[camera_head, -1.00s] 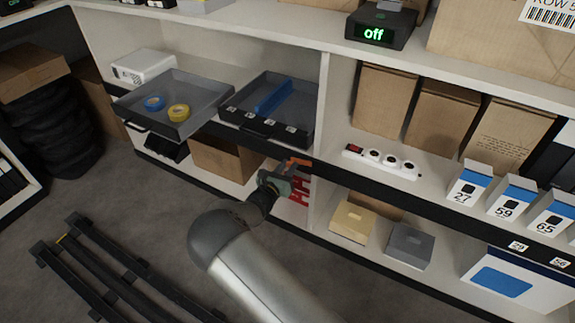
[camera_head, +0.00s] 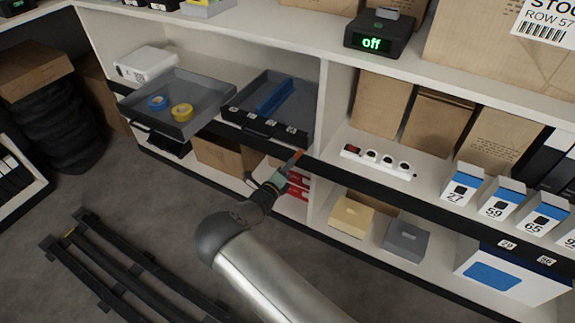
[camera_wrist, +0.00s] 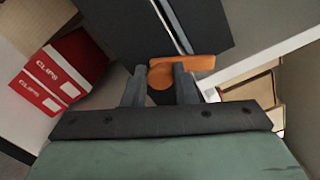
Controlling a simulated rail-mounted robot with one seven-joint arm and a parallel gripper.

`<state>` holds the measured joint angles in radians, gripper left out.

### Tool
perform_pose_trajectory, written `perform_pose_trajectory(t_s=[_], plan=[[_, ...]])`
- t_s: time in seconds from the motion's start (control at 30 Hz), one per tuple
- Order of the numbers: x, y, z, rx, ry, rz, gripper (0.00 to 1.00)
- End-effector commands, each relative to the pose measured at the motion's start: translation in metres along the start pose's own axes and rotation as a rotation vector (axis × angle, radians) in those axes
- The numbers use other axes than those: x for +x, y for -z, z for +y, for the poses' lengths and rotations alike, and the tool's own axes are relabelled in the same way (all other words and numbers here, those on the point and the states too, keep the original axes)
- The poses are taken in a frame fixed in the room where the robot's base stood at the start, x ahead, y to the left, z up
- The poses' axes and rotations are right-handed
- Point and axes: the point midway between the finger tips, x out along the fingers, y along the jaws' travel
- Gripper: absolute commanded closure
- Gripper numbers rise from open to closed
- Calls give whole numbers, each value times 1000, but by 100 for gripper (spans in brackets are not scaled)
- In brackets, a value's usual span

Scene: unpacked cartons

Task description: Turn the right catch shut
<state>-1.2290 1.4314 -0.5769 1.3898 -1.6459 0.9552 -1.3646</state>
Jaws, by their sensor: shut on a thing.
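An orange catch (camera_wrist: 190,69) with a round hub and a flat lever pointing right shows in the wrist view. It also shows in the head view (camera_head: 297,156), at the right end of the shelf edge below the dark drawer. My gripper (camera_wrist: 160,90) is shut on the catch, one finger on each side of its hub; in the head view my gripper (camera_head: 286,167) reaches up to it from below. The dark drawer (camera_head: 263,133) with a blue divider sits above the catch. No second catch can be made out.
A grey tray (camera_head: 190,95) with blue and yellow tape rolls sticks out at left. Red and white CLIPS boxes (camera_wrist: 66,66) stand on the lower shelf beside my gripper. A white upright panel (camera_head: 320,190) is close on the right. Black rails (camera_head: 120,265) lie on the floor.

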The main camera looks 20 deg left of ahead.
Motion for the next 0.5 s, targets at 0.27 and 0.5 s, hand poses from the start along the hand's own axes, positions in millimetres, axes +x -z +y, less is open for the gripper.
perform_pose_trajectory(t_s=[0.27,0.5], plan=[[-1,0,1,-237,-1,0,98],[-1,1,1,-378,-1,0,98]])
